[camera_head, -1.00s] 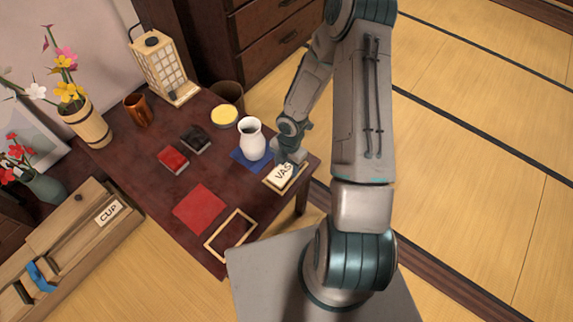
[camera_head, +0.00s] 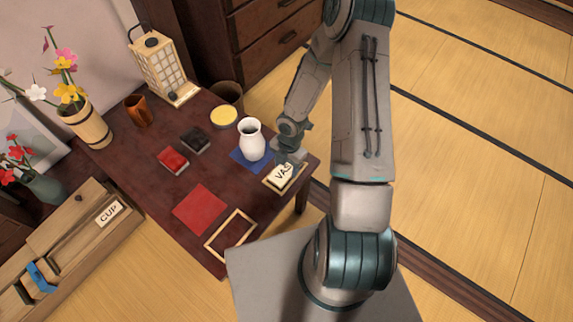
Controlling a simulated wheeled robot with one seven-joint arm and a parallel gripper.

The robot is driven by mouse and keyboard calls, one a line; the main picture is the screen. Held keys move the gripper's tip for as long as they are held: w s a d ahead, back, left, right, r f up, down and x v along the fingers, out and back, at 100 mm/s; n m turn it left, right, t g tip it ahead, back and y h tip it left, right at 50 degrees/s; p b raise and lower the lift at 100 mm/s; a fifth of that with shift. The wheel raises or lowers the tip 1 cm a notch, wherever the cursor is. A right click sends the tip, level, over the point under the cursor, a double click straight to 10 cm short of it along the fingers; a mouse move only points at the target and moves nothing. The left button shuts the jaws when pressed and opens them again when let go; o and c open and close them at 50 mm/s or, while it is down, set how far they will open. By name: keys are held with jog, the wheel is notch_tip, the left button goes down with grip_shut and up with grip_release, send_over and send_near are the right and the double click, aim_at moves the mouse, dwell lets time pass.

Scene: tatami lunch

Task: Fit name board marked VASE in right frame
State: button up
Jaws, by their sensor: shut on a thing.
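The name board marked VASE (camera_head: 283,174) is cream with dark letters, the last letters covered by my gripper. It lies at or just above the right frame (camera_head: 268,182), a pale wooden rim at the table's right corner; I cannot tell whether it is seated. My gripper (camera_head: 288,163) is shut on the board's far edge. A white vase (camera_head: 251,140) stands upright on a blue mat (camera_head: 240,158) just left of my gripper. A second frame (camera_head: 213,249) lies empty at the table's front edge. The board marked CUP (camera_head: 109,212) is on the wooden box at the left.
A red mat (camera_head: 199,208) lies bare on the dark table (camera_head: 150,189). Red and black small boxes (camera_head: 173,160), a yellow-topped round thing (camera_head: 224,116), a brown cup (camera_head: 138,110) and a lantern (camera_head: 161,67) stand farther back. A wooden box (camera_head: 60,240) is at the left.

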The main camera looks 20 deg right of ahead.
jog(key=shift+f, duration=0.35)
dwell(0.5)
jog(key=o, duration=1.1)
jog(key=shift+c, duration=0.2)
notch_tip(320, 180, up, 14)
jog(key=w+d+p, duration=0.1)
jog(key=p, duration=0.3)
jog(key=shift+d, duration=0.15)
